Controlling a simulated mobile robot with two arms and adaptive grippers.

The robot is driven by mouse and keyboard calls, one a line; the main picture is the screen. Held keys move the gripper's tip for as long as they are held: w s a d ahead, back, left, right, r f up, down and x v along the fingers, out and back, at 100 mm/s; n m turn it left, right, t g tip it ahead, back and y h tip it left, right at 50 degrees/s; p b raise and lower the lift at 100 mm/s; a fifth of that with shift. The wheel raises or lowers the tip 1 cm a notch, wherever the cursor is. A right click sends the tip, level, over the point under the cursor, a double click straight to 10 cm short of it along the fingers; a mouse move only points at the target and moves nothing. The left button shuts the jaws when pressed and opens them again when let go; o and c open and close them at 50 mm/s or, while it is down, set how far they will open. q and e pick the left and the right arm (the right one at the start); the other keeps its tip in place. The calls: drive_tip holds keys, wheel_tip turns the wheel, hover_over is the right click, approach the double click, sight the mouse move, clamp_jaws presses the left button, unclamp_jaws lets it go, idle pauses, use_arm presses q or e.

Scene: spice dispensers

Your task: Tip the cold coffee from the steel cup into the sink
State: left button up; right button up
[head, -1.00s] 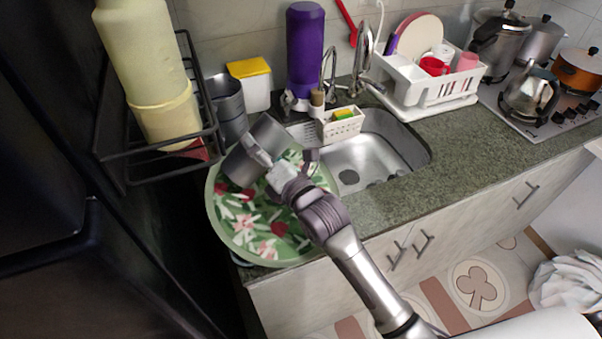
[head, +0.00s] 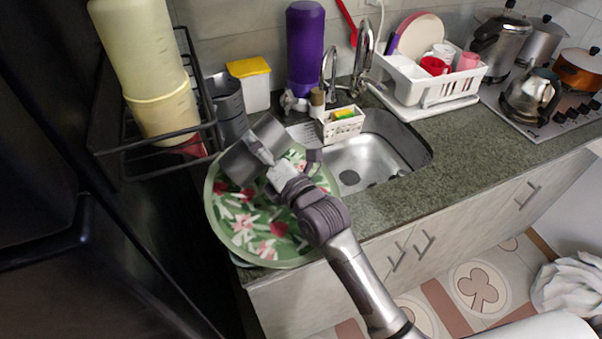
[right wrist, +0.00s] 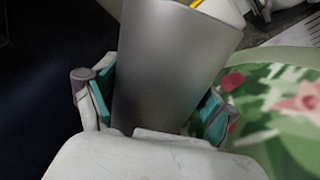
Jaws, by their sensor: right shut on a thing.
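The grey steel cup (head: 240,163) is tilted above the round green floral tray, left of the sink. My right gripper (head: 268,160) is shut around its side. In the right wrist view the cup (right wrist: 170,75) fills the space between the teal finger pads of the gripper (right wrist: 155,108). The inside of the cup and any coffee in it are hidden. The steel sink (head: 368,160) lies to the right of the cup, with its basin open and its drain visible. My left gripper is not in view.
A grey pitcher-like vessel (head: 229,108), a yellow-lidded box (head: 252,90) and a purple bottle (head: 305,50) stand behind the cup. A sponge caddy (head: 342,126) and the tap (head: 361,55) border the sink. The green floral tray (head: 222,228) lies below. Counter right of the sink is clear.

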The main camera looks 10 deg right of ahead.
drive_tip(key=shift+d+f+m+b, duration=0.1)
drive_tip(key=shift+f+m+b, duration=0.1)
drive_tip(key=shift+m+b, duration=0.6)
idle(0.4)
drive_tip(key=shift+w+d+f+m+p, duration=0.1)
drive_tip(key=shift+w+d+m+p, duration=0.1)
drive_tip(key=shift+d+m, duration=0.3)
drive_tip(key=shift+w+d+f+m+p, duration=0.1)
drive_tip(key=shift+w+d+m+p, duration=0.1)
drive_tip(key=shift+d+m, duration=0.25)
idle(0.3)
drive_tip(key=shift+w+d+f+m+t, duration=0.1)
drive_tip(key=shift+d+f+m+t, duration=0.15)
drive_tip(key=shift+m, duration=0.8)
idle(0.5)
drive_tip(key=shift+w+d+r+m+p, duration=0.15)
drive_tip(key=shift+r+m+p, duration=0.1)
drive_tip(key=shift+m+p, duration=0.45)
